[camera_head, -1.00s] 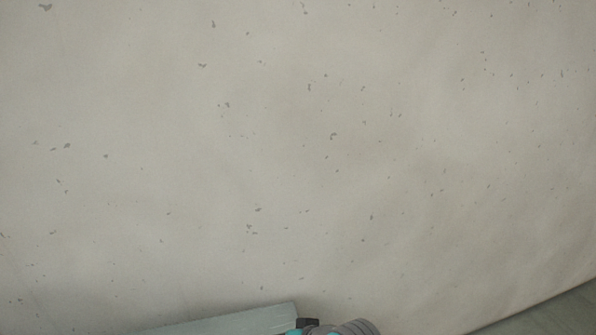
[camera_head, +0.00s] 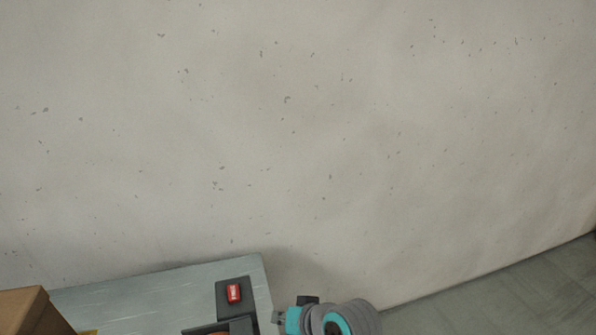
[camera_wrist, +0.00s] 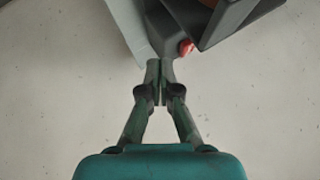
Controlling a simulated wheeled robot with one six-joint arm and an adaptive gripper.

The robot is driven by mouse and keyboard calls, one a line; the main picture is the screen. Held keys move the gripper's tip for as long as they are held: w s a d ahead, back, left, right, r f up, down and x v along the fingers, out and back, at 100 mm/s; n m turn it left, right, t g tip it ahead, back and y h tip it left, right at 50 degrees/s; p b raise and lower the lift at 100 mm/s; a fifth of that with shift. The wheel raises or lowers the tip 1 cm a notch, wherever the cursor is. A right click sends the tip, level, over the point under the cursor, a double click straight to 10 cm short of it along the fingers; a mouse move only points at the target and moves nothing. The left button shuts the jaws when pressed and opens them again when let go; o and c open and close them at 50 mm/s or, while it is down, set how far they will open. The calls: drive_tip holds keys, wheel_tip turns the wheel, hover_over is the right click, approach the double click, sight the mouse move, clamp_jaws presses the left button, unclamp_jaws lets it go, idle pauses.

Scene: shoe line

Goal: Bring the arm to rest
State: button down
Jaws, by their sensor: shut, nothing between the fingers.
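My gripper (camera_wrist: 160,84) shows in the wrist view with its two fingers together and nothing between them. Its fingertips appear in front of a dark box with a red button (camera_wrist: 186,47) at the table's edge; I cannot tell how far apart they are in depth. In the head view only grey and teal links of my arm show at the bottom, right of the table; the fingers are not clearly seen there.
A grey table (camera_head: 130,297) stands at the lower left, bearing a black box with a red switch (camera_head: 233,293) and a brown cardboard box (camera_head: 32,312). A speckled pale wall (camera_head: 300,130) fills the back. Bare tiled floor (camera_head: 500,300) lies at the lower right.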

drive_tip(key=s+d+f+m+t+h, duration=0.1)
drive_tip(key=s+d+f+t+h, duration=0.15)
drive_tip(key=s+d+f, duration=0.5)
drive_tip(key=s+d+f+m+t+h, duration=0.1)
drive_tip(key=s+d+f+t+h, duration=0.15)
drive_tip(key=s+d+f, duration=0.5)
drive_tip(key=s+d+r+t, duration=0.1)
drive_tip(key=s+r, duration=0.3)
drive_tip(key=s, duration=0.4)
drive_tip(key=s+d+r+t+h, duration=0.1)
drive_tip(key=s+d+r, duration=0.3)
drive_tip(key=s, duration=0.4)
drive_tip(key=s+d+r+n+t+h, duration=0.1)
drive_tip(key=s+d+r, duration=0.1)
drive_tip(key=s+r, duration=0.3)
drive_tip(key=s, duration=0.3)
drive_tip(key=shift+d+t, duration=0.15)
drive_tip(key=shift+t, duration=0.25)
